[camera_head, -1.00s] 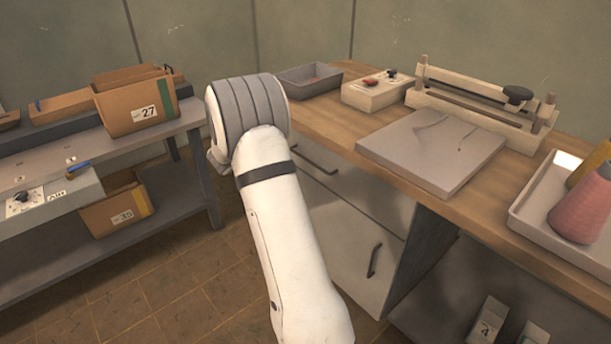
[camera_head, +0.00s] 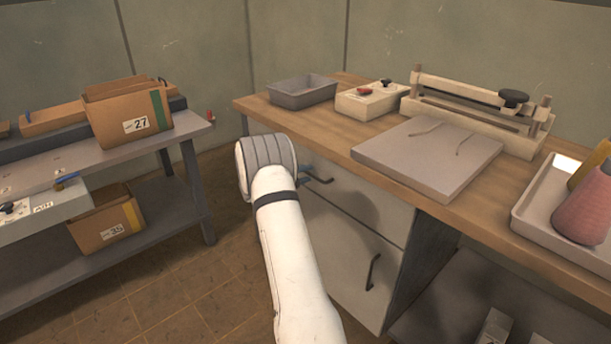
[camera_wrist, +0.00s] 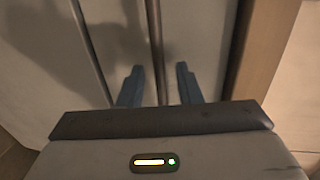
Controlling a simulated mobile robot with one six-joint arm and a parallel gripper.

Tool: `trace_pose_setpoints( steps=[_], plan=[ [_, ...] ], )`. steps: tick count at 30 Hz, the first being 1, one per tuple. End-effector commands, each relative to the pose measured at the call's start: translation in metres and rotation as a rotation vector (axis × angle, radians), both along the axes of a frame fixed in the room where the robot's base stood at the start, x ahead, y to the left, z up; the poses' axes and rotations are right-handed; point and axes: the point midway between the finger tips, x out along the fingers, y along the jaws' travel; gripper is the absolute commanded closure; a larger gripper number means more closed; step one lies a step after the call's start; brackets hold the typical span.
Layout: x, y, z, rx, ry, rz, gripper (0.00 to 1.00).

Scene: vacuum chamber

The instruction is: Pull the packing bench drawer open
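The packing bench drawer (camera_head: 355,205) is a pale grey front under the wooden top and looks shut. Its dark bar handle (camera_head: 320,180) shows just right of my wrist. My gripper (camera_head: 306,169) is at the handle, mostly hidden behind my white arm in the head view. In the wrist view, the two blue fingers of my gripper (camera_wrist: 159,84) are apart, one on each side of the dark handle bar (camera_wrist: 156,45), with gaps to both. How deep the bar sits between them is hard to tell.
A lower front has another dark handle (camera_head: 373,272). The wooden bench top (camera_head: 335,140) carries a grey bin (camera_head: 302,92), a grey board (camera_head: 428,155) and a tray (camera_head: 530,215). A grey shelf bench (camera_head: 195,130) with cardboard boxes stands left. Floor between the benches is clear.

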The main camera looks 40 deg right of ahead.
Motion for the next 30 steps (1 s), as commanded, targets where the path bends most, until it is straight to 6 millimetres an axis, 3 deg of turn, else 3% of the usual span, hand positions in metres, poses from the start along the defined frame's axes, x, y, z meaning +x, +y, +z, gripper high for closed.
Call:
trace_pose_setpoints(
  steps=[8,20,30],
  plan=[
    [0.0005,-0.0018,-0.0006,0.000,0.001,0.002,0.69],
    [0.0009,-0.0011,-0.0005,0.001,0.001,0.002,1.00],
    [0.0010,-0.0006,-0.0008,0.001,0.001,0.003,1.00]
  ],
)
